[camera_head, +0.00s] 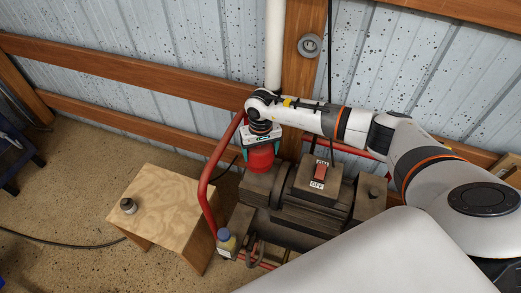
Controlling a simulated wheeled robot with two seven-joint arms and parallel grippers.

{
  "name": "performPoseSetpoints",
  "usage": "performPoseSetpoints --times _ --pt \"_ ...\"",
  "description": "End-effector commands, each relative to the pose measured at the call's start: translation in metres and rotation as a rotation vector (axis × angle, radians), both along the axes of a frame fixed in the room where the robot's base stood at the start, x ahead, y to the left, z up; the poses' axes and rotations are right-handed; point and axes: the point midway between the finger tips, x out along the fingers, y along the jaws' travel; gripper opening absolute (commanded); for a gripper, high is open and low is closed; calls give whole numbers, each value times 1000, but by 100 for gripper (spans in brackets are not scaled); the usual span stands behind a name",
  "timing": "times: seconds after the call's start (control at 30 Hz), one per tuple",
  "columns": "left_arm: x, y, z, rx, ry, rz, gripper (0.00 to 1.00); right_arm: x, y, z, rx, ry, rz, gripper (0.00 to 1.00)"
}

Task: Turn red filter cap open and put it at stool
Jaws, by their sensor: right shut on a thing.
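The red filter cap (261,158) sits on top of the dark pump machine at the centre. My right gripper (260,148) reaches in from the right and is shut on the cap from above. Its fingers partly cover the cap's upper side. I cannot tell whether the cap is loosened. The wooden stool (170,192) stands to the left of the machine, with bare room on its top. My left gripper is not in view.
A red pipe (205,190) curves between stool and machine. A red OFF switch (320,173) sits on the machine. A white pipe (275,50) rises behind.

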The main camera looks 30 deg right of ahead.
Motion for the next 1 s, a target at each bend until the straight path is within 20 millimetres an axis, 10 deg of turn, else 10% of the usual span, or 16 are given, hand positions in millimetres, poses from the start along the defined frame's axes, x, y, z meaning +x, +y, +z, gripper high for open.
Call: performPoseSetpoints --times 0.27,0.3,0.4,1.0 --pt "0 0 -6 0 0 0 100 0 -1 -2 0 -1 31 38" --pt "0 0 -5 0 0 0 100 0 -1 0 0 0 37 83" --pt "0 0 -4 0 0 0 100 0 -1 0 0 0 35 99" --pt "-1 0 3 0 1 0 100 0 -1 10 0 0 35 100"
